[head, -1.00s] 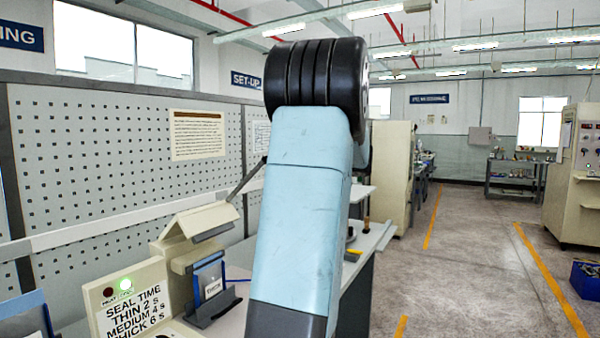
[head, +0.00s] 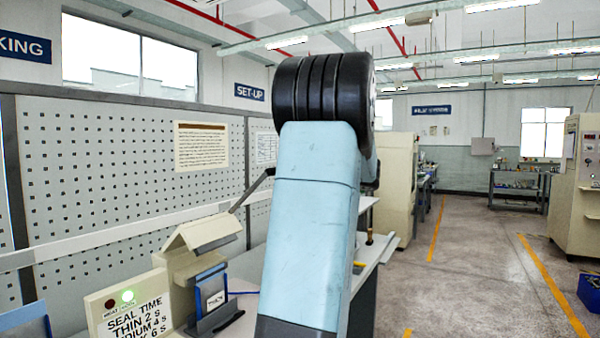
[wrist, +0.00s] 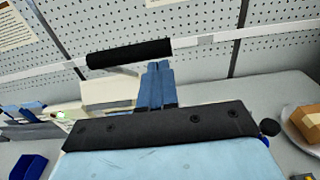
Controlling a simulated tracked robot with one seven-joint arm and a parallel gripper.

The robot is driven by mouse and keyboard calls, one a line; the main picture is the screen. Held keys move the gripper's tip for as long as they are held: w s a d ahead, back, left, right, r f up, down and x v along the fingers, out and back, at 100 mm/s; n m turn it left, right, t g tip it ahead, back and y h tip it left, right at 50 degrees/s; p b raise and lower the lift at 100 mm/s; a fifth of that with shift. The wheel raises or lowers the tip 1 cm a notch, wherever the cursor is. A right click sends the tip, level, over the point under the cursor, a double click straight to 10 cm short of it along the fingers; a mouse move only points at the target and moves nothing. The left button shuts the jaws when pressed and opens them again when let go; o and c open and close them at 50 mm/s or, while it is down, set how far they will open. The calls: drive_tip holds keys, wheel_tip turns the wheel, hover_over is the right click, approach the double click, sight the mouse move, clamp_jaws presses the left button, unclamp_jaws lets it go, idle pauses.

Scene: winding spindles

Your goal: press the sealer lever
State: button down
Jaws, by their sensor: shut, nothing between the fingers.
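The sealer (head: 190,272) is a beige machine with a tilted hood, at the lower left of the head view. Its dark lever (head: 250,191) slants up to the right and passes behind my arm. In the wrist view the lever's black cylindrical grip (wrist: 128,53) lies across, just beyond the fingertips. My gripper (wrist: 157,66) shows there as two blue fingers, shut and empty, near the grip's right end. I cannot tell whether they touch it. In the head view my arm hides the gripper.
A seal-time panel (head: 131,315) with a lit green lamp stands in front of the sealer. A card in a blue holder (head: 211,292) is beside it. A pegboard wall (head: 90,165) rises behind. A plate with a brown block (wrist: 307,124) is at right in the wrist view.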

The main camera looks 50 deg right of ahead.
drive_tip(key=s+d, duration=0.2)
drive_tip(key=s, duration=0.9)
drive_tip(key=shift+s, duration=0.2)
drive_tip(key=shift+d+r, duration=0.1)
drive_tip(key=w+a+f+n+g+y, duration=0.1)
drive_tip(key=w+a+f+n+g, duration=0.2)
drive_tip(key=a, duration=0.8)
drive_tip(key=w+a+f+n+g+y, duration=0.1)
drive_tip(key=w+a+f+n+g, duration=0.15)
drive_tip(key=a+n, duration=0.55)
drive_tip(key=w+a+f+n+g+y, duration=0.15)
drive_tip(key=w+a+g, duration=0.25)
drive_tip(key=a, duration=0.9)
drive_tip(key=s+a+f+n+g+h, duration=0.1)
drive_tip(key=s+a+f+n+h, duration=0.2)
drive_tip(key=s+a+n, duration=0.3)
drive_tip(key=s+a+f+n+g+h, duration=0.1)
drive_tip(key=s+a+f+n+h, duration=0.2)
drive_tip(key=a+n, duration=1)
drive_tip(key=s+f+n, duration=0.2)
drive_tip(key=s+f, duration=0.1)
drive_tip(key=s, duration=0.1)
drive_tip(key=shift+s, duration=0.25)
